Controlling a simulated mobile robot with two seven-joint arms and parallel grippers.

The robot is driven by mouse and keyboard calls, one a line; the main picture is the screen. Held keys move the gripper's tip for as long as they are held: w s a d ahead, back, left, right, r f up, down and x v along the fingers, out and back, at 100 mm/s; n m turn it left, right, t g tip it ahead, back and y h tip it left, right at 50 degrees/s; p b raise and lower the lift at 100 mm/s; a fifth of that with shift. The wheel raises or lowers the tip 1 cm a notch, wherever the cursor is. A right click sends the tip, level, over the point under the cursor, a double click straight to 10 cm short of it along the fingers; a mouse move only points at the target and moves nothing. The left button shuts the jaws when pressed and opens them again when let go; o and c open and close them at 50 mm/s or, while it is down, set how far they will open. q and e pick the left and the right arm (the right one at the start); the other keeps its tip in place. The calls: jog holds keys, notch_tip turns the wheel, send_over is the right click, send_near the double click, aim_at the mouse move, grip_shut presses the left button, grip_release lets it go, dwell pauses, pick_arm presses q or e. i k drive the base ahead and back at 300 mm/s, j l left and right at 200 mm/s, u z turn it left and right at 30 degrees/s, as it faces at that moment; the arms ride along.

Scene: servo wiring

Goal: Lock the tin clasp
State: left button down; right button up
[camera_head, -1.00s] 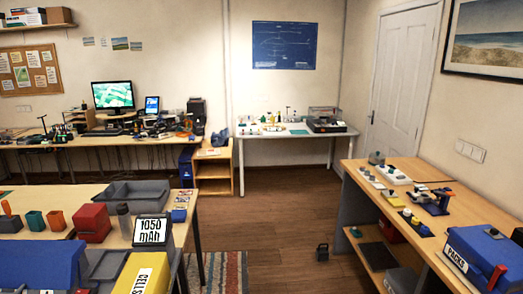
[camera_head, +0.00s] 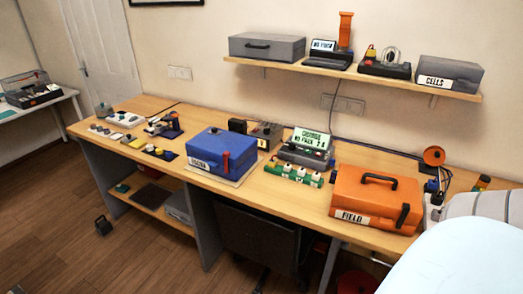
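A blue tin (camera_head: 217,143) with a white label and a dark handle on its lid sits on the long wooden bench, on a pale mat. Its lid looks down. A red clasp (camera_head: 226,162) stands upright on its front face; whether it is locked cannot be told at this size. An orange case (camera_head: 350,196) labelled FIELD, with a black handle and dark latch, stands further right on the bench. Neither of my grippers shows in the view.
A green strip (camera_head: 294,174) with several pale knobs and a lit display unit (camera_head: 309,145) stand between tin and case. A wall shelf (camera_head: 390,81) holds a grey box (camera_head: 267,46) and a CELLS box (camera_head: 450,74). Small parts lie left of the tin.

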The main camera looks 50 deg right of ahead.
aim_at(227, 155)
jog(key=z, duration=1.15)
